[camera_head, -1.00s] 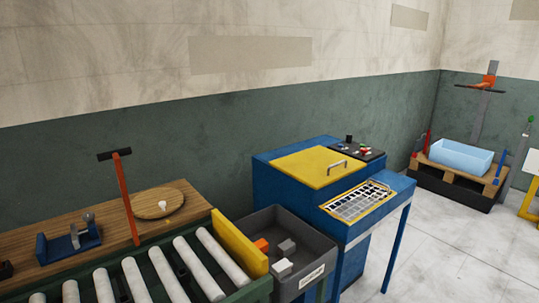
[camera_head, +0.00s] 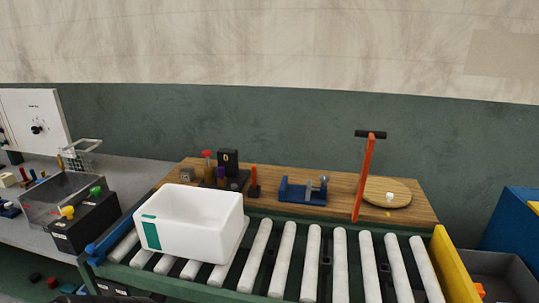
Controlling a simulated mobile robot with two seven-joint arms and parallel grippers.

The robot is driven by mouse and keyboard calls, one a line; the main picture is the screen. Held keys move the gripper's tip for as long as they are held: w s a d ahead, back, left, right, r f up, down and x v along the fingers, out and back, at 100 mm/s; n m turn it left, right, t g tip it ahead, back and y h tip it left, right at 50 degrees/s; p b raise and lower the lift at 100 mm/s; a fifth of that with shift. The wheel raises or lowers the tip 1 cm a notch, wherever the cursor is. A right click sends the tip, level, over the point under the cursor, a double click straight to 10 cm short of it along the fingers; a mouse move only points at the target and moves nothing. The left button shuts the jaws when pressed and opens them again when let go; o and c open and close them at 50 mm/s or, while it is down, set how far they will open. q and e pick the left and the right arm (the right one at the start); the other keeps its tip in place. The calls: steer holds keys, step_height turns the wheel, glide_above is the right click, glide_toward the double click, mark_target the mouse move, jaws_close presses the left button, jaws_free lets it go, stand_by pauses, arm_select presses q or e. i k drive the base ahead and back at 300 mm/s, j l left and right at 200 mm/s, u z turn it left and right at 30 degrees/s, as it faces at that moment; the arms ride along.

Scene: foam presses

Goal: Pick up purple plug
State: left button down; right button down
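A small purple piece (camera_head: 221,172), which looks like the purple plug, stands upright on the wooden bench (camera_head: 340,200) behind the roller conveyor. It is on or beside a dark block, close to a red-topped piece (camera_head: 207,160) and a black box marked with a letter (camera_head: 228,160). Its lower part is hard to make out at this size. Neither of my grippers is in view.
A white bin (camera_head: 195,222) with a green mark sits on the roller conveyor (camera_head: 310,260), in front of the purple piece. A blue vise-like fixture (camera_head: 302,191), an orange lever (camera_head: 364,178) and a round wooden disc (camera_head: 388,192) stand to the right.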

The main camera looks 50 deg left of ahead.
mark_target(221, 173)
steer(key=u, duration=2)
